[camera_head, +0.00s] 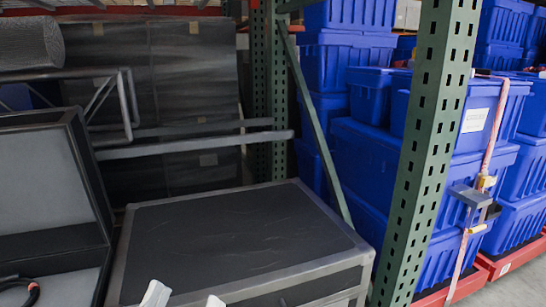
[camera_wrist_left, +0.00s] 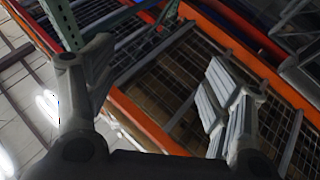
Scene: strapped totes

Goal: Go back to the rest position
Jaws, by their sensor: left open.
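My left gripper (camera_head: 185,298) shows only as two pale fingertips at the bottom edge of the head view, in front of the dark grey-edged case. In the left wrist view my left gripper (camera_wrist_left: 158,88) is open, its two fingers wide apart with nothing between them. Blue totes (camera_head: 365,160) are stacked at the right of the head view, well away from the gripper. A pale strap (camera_head: 490,150) with a metal buckle runs down one stack. My right gripper is not in view.
A green perforated rack post (camera_head: 430,150) stands between the dark case (camera_head: 235,235) and the totes. An open dark case (camera_head: 45,190) stands at the left. Orange rack beams (camera_wrist_left: 142,122) and wire mesh lie beyond my fingers in the left wrist view.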

